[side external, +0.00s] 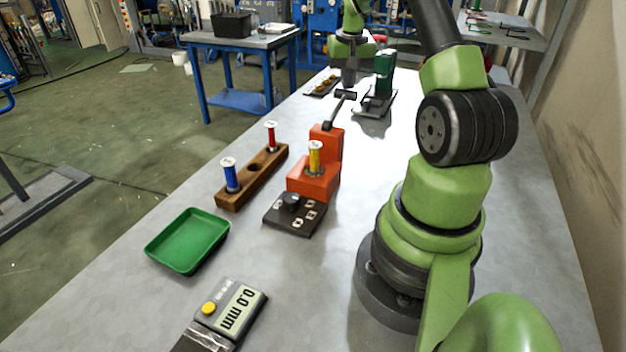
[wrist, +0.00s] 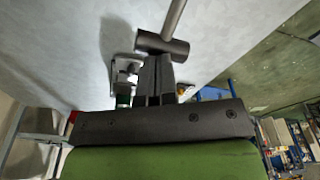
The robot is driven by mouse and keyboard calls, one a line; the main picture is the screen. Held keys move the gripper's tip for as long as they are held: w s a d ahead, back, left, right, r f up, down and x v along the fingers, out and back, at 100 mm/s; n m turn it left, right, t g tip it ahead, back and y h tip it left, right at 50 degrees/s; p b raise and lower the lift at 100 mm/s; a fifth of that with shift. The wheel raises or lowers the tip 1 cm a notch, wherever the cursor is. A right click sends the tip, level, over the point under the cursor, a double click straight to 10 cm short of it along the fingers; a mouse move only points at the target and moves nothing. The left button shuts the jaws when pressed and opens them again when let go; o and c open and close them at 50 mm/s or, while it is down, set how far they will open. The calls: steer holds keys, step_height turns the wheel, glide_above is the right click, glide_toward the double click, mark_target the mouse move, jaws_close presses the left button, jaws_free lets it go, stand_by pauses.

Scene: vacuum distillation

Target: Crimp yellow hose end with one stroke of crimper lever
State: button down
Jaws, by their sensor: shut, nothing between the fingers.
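The yellow hose end (side external: 315,158) stands upright in the orange crimper (side external: 313,184) in the middle of the bench. The crimper's grey lever (side external: 334,112) slants up and back from it and ends in a dark crossbar (side external: 345,94). My gripper (side external: 349,84) is at the crossbar, on its far side. In the wrist view the closed fingers (wrist: 154,62) are right against or just behind the crossbar (wrist: 162,44), with nothing between them; whether they touch it I cannot tell.
A wooden rack (side external: 235,199) holds a blue and a red piece, with one empty hole. A dark green device (side external: 384,72) and a small strip with brass parts (side external: 322,86) stand behind.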

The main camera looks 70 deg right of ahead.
step_height(320, 180, up, 7)
steer(key=shift+f, duration=0.2)
stand_by(0.3)
stand_by(0.4)
